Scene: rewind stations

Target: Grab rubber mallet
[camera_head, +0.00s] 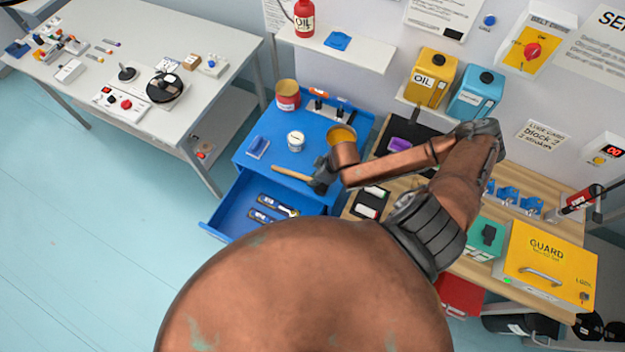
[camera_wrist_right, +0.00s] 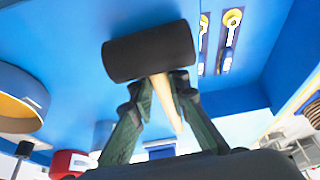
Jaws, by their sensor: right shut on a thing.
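The rubber mallet, with a wooden handle (camera_head: 290,175) and a dark head, is at the front edge of the blue cabinet top (camera_head: 270,135). My right gripper (camera_head: 322,175) is at its head end. In the right wrist view, the black cylindrical mallet head (camera_wrist_right: 150,50) lies just beyond the fingertips. The right gripper's fingers (camera_wrist_right: 158,88) close around the pale handle close to the head. I cannot tell whether the mallet touches the cabinet top. My left gripper is not in view.
An open drawer (camera_head: 225,215) with wrenches sits below the cabinet top. A white tub (camera_head: 296,141), a red-labelled can (camera_head: 288,95) and an orange-filled container (camera_head: 342,134) stand near the mallet. A wooden bench (camera_head: 500,220) with a yellow guard box (camera_head: 548,258) is at right. Floor at left is clear.

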